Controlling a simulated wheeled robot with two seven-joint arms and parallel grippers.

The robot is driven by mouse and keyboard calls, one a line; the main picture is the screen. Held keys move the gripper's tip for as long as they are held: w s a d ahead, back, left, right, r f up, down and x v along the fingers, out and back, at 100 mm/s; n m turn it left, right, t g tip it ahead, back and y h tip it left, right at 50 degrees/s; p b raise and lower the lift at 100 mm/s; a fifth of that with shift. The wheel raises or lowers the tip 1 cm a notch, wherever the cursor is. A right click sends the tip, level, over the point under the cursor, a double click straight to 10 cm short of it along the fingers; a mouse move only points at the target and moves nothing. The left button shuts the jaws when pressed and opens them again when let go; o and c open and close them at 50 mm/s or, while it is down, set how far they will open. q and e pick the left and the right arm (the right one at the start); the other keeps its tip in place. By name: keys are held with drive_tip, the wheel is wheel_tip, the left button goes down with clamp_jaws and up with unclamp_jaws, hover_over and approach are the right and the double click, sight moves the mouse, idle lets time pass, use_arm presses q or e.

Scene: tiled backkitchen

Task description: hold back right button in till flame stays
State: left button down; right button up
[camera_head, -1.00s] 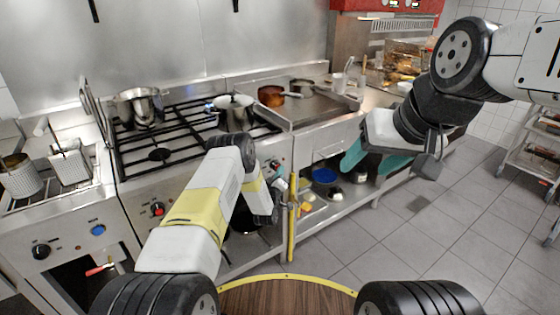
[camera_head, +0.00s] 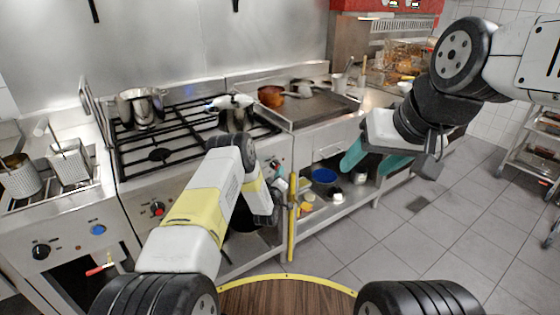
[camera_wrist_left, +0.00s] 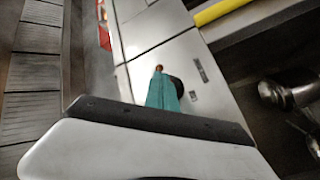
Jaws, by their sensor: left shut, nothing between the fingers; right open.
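My left gripper (camera_wrist_left: 163,92) is shut and empty, its teal fingers together in the left wrist view. Its tip is at a small reddish button (camera_wrist_left: 159,68) on the steel control panel, beside a black knob (camera_wrist_left: 177,87); I cannot tell whether it touches or presses it. In the head view the left arm reaches down in front of the stove's right front, near a red-marked knob (camera_head: 275,164), and mostly hides the hand. My right gripper (camera_head: 374,162) is open and empty, in front of the counter at the right.
A steel pot (camera_head: 139,106) stands on the back left of the stove and another pot (camera_head: 236,119) on its right. A griddle counter with a copper pan (camera_head: 271,96) adjoins at the right. Fryer baskets (camera_head: 69,163) are at the left.

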idle(0.8)
use_arm(q)
drive_tip(key=shift+s+d, duration=0.45)
drive_tip(key=shift+s, duration=0.15)
drive_tip(key=shift+s, duration=0.1)
drive_tip(key=s+d, duration=0.1)
drive_tip(key=s, duration=0.1)
drive_tip(key=s+d, duration=0.2)
idle(0.3)
drive_tip(key=shift+w+r, duration=0.15)
